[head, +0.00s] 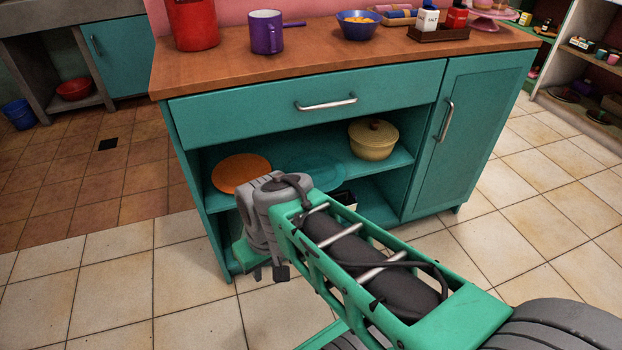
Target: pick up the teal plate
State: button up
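The teal plate (317,171) lies on the upper open shelf of the teal cabinet (305,118). It sits between an orange plate (241,173) and a lidded cream pot (373,140). Its colour is close to the shelf's, and my arm stands in front of its lower left part. My arm reaches from the bottom right to a grey joint in front of the shelf. I cannot make out my gripper's fingers in this view.
A closed drawer (315,105) is above the open shelf. The cabinet door (478,130) is closed. Tiled floor is free left and right.

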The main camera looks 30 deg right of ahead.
aim_at(328, 172)
jog(key=u, duration=2.35)
jog(key=i, duration=1.65)
jog(key=z, duration=3.5)
jog(key=i, duration=0.5)
